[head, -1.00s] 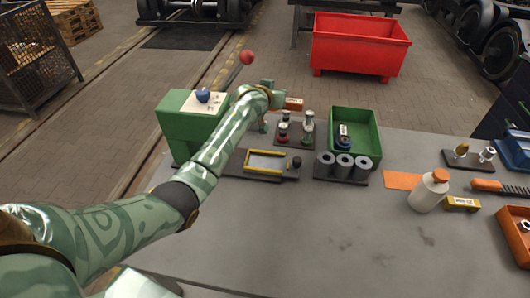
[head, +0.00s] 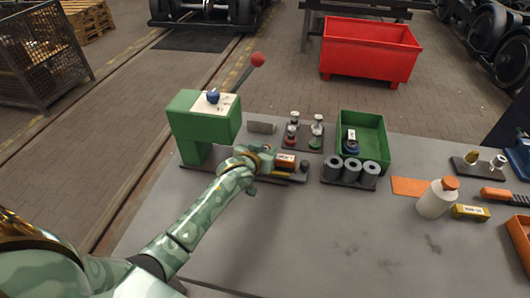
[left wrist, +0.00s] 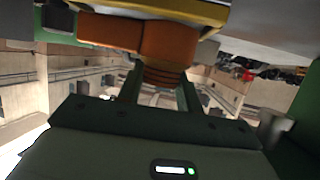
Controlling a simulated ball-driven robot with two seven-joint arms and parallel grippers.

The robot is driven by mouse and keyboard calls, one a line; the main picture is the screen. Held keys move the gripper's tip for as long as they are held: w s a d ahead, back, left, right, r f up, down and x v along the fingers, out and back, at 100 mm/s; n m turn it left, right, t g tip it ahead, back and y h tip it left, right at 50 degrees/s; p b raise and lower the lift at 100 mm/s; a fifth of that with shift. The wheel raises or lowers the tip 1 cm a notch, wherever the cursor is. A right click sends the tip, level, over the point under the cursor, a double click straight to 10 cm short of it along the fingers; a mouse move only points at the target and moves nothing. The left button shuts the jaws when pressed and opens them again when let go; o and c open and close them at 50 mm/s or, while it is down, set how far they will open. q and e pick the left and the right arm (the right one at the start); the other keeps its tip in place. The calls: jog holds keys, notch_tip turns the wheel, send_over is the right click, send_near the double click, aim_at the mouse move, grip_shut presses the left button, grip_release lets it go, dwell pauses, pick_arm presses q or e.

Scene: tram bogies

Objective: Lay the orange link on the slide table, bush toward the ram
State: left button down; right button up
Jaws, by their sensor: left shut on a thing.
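My left gripper (head: 264,161) is shut on the orange link (head: 286,161). The link lies level over the slide table (head: 283,180), a dark plate with a yellow frame, and hides much of it. In the left wrist view the fingers (left wrist: 160,95) hold a ribbed end of the orange link (left wrist: 165,45), close to the yellow frame (left wrist: 180,10). I cannot tell whether link and table touch. The green press (head: 205,125) stands to the left of the gripper; its ram is not clearly visible. My right gripper is not in view.
A small grey block (head: 262,127) lies behind the slide table. Several grey rollers (head: 351,172) and a green bin (head: 373,124) stand to the right. A stand with small red and green parts (head: 304,136) is behind. The front bench is clear.

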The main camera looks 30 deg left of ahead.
pick_arm(q)
jog(key=shift+f, duration=0.55)
jog(key=shift+r, duration=0.1)
jog(key=c, duration=0.9)
grip_release()
jog(key=shift+c, duration=0.2)
jog(key=shift+s+r, duration=0.15)
jog(key=shift+s, duration=0.25)
jog(key=p+v, duration=0.3)
jog(key=v, duration=0.8)
